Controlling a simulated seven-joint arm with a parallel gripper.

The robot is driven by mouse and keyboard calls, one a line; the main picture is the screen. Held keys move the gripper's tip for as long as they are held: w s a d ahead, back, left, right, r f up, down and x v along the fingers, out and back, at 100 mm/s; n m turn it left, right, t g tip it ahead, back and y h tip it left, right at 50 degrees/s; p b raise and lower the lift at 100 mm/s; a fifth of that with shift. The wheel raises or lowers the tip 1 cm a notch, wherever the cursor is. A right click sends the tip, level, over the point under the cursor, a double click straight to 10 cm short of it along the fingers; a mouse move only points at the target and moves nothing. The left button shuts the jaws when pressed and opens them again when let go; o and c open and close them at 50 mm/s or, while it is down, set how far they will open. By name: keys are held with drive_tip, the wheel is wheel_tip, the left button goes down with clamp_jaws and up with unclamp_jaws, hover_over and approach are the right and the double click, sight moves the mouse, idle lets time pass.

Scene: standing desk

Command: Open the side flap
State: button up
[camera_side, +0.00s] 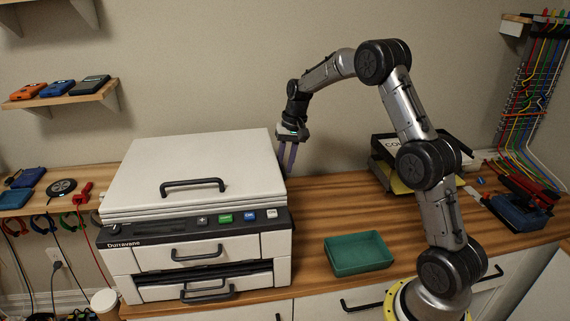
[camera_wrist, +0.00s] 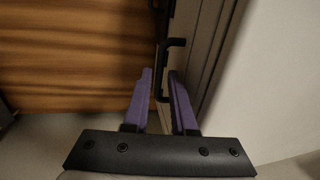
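A white printer (camera_side: 200,175) stands on the wooden desk, with black handles on its lid and front drawers. In the wrist view its light side wall (camera_wrist: 225,60) runs along the right, with a dark handle (camera_wrist: 172,42) on it, probably the side flap's. The flap's outline cannot be made out. My gripper (camera_side: 288,165) points down beside the printer's right rear side. In the wrist view its purple fingers (camera_wrist: 160,73) are apart. The handle shows in and beyond the gap between them. Contact with it cannot be told.
A green tray (camera_side: 359,254) lies on the desk right of the printer. A black paper tray (camera_side: 455,150) stands behind my arm. A red and blue tool (camera_side: 522,205) lies at the far right. Bare desk (camera_side: 325,205) lies between printer and arm.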

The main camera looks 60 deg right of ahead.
clamp_jaws()
drive_tip(key=shift+r, duration=0.1)
idle(1.2)
